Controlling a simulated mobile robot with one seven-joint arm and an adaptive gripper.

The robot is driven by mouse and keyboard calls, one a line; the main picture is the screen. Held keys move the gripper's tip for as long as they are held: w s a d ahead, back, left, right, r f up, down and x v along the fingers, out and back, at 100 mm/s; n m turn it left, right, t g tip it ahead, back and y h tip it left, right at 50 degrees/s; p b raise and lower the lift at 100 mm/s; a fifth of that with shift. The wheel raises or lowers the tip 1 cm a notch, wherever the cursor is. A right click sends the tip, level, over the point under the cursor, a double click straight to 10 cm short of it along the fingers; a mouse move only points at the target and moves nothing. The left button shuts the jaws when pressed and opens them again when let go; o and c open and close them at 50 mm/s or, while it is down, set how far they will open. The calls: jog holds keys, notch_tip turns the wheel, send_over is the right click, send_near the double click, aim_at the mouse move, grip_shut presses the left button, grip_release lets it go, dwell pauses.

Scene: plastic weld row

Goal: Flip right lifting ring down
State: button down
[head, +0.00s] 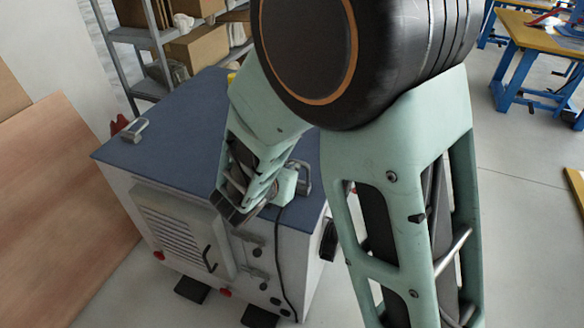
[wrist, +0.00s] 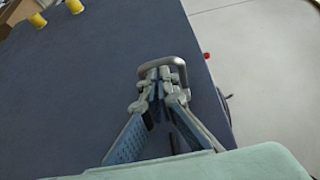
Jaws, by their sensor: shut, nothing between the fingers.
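The right lifting ring (wrist: 178,61) is a grey metal U-shaped bar near the right edge of the blue cabinet top. In the wrist view its bar arches around and just beyond the fingertips of my gripper (wrist: 164,74). The fingers are shut together with nothing between them, and I cannot tell whether they touch the bar. In the head view the ring (head: 303,177) shows partly behind my arm, so its tilt is hard to judge. My fingers are hidden there.
The cabinet's blue top (head: 185,110) is mostly clear. Another grey lifting ring (head: 134,131) stands at its left edge. Yellow cylinders (wrist: 72,6) are on the far part of the top. Shelves with boxes (head: 195,46) stand behind; open floor lies to the right.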

jog(key=shift+r, duration=0.1)
jog(key=shift+w+d+g+p, duration=0.15)
jog(key=shift+w+g+p, duration=0.15)
jog(key=shift+p, duration=0.45)
